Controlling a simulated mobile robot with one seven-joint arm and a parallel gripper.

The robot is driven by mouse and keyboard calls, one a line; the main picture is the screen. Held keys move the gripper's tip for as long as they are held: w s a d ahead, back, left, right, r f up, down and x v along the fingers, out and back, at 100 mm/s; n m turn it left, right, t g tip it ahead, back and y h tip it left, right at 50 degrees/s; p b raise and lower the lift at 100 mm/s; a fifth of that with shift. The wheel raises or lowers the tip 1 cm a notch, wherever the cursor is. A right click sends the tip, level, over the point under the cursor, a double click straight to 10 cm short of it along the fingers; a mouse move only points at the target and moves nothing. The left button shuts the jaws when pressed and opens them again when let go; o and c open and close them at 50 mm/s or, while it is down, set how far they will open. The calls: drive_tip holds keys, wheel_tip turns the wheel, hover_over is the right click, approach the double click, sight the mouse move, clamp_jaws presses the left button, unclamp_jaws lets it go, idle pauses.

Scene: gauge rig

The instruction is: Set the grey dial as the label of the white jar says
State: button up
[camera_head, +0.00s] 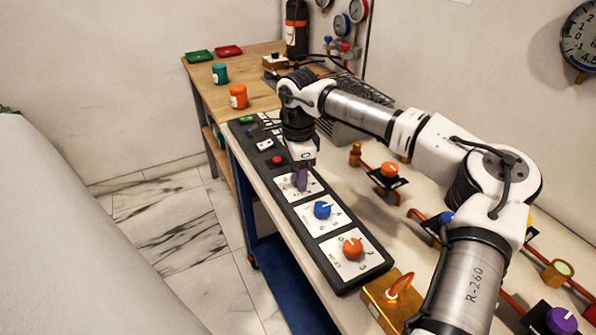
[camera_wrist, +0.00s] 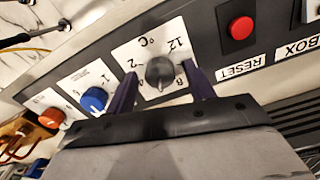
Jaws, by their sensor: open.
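The grey dial (camera_wrist: 160,72) sits on a white scale plate with "°C" and numbers around it, in the wrist view. A light pointer mark shows on its lower side, facing my gripper. My gripper (camera_wrist: 161,79) is open, with one purple finger on each side of the dial; I cannot tell whether they touch it. In the head view my gripper (camera_head: 302,182) is low over the dial's plate and hides the dial. I see no white jar in either view.
A blue dial (camera_head: 322,210) and an orange dial (camera_head: 352,248) share the black panel with a red button (camera_head: 277,160). On the wooden table stand an orange jar (camera_head: 238,96) and a teal jar (camera_head: 219,74). Pipes with valves lie right of the panel.

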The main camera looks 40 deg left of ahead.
wheel_tip(320, 180, up, 14)
drive_tip(key=b, duration=0.1)
idle(0.4)
drive_tip(key=shift+f, duration=0.1)
